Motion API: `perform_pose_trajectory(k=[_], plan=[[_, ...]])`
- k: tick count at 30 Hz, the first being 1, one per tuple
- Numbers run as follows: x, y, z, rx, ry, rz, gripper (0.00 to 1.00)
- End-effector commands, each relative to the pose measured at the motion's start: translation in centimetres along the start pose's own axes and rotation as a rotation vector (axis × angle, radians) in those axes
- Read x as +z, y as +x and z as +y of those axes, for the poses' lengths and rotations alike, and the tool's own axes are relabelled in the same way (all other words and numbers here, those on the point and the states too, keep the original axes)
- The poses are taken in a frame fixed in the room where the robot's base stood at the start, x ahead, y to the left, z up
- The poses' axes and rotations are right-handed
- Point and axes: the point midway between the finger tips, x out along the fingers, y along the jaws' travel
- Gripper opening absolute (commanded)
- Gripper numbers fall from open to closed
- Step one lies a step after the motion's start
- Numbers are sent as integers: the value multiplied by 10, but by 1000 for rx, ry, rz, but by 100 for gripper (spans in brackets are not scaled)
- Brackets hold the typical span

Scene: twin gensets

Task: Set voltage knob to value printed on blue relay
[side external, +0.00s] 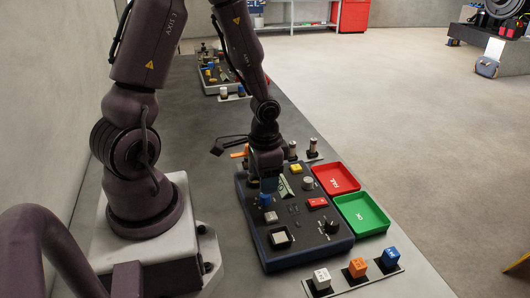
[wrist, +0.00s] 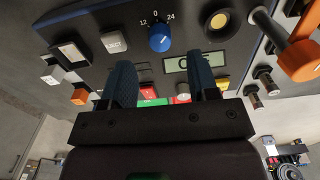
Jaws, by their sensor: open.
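The blue voltage knob (wrist: 160,38) sits on the dark panel, with the marks 12, 0 and 24 around it. Its pointer is too small to read surely. It also shows in the side view (side external: 266,200), just below my gripper. My gripper (wrist: 160,62) is open and empty, its two fingers apart near the knob and not around it. In the side view my gripper (side external: 268,180) hangs low over the panel's left part. The blue relay (side external: 391,256) stands at the front right beside the panel; its white print is too small to read.
A display (wrist: 178,65) is partly hidden by a finger. An orange relay (side external: 357,268) and a white relay (side external: 321,278) stand beside the blue one. A red tray (side external: 336,180) and a green tray (side external: 362,213) lie right of the panel (side external: 300,258). A second panel (side external: 218,86) is farther back.

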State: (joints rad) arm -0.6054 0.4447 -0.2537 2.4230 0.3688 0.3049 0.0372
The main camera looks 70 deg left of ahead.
Motion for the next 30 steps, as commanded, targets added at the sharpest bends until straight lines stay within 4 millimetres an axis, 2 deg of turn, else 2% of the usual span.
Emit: perform_pose_trajectory(k=[1,6,12,18,30], plan=[[-1,-12,-2,-4,-5,7,54],[-1,-44,-2,-5,-3,5,54],[0,-69,0,-3,0,2,54],[0,-77,0,0,1,0,54],[0,-77,0,1,-2,-1,54]])
